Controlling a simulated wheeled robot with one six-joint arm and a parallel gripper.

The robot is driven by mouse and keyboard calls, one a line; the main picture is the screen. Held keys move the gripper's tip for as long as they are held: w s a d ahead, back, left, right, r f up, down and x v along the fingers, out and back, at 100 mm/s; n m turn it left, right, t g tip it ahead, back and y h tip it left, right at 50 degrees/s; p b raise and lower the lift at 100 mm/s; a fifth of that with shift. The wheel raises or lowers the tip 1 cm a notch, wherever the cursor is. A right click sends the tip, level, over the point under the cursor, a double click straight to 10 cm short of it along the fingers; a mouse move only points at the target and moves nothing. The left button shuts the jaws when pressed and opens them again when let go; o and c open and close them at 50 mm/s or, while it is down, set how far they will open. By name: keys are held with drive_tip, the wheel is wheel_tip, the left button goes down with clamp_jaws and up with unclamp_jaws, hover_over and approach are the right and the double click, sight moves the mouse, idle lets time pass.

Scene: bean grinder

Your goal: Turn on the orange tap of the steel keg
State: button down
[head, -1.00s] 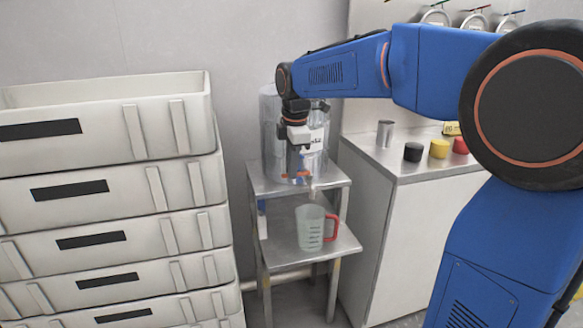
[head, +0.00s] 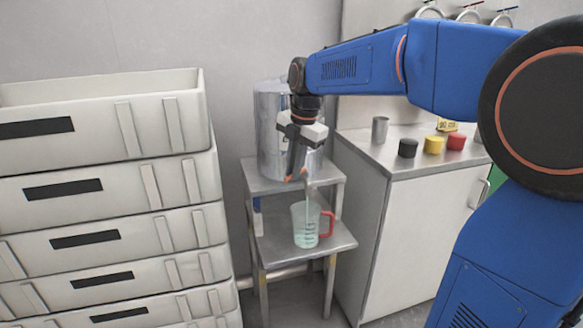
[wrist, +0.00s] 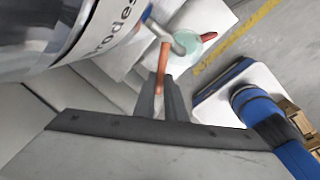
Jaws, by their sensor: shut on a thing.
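The steel keg (head: 268,130) stands on the upper shelf of a small metal stand, partly hidden behind my gripper. Its orange tap (head: 304,172) is at the front; in the wrist view the orange handle (wrist: 163,64) runs between my fingers. My gripper (head: 293,172) points down at the tap and is shut on the handle; its fingers also show in the wrist view (wrist: 161,98). A clear measuring jug (head: 300,218) with a red handle stands on the lower shelf below the spout. A thin pale stream seems to run down into it, and pale liquid shows in its lower part.
Stacked pale crates (head: 100,110) fill the left side, near the stand. At the right, a counter (head: 400,160) holds a metal cup (head: 380,130) and black, yellow and red round items. The lower shelf (head: 335,240) is clear beside the jug.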

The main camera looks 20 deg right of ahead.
drive_tip(key=shift+s+d+n, duration=0.1)
drive_tip(key=shift+n, duration=0.2)
drive_tip(key=c, duration=1.8)
unclamp_jaws()
drive_tip(key=s+r, duration=0.1)
drive_tip(key=r, duration=0.4)
drive_tip(key=s+d+r, duration=0.1)
drive_tip(key=r, duration=0.5)
drive_tip(key=d+r, duration=0.1)
drive_tip(key=r, duration=0.5)
drive_tip(key=shift+s, duration=0.4)
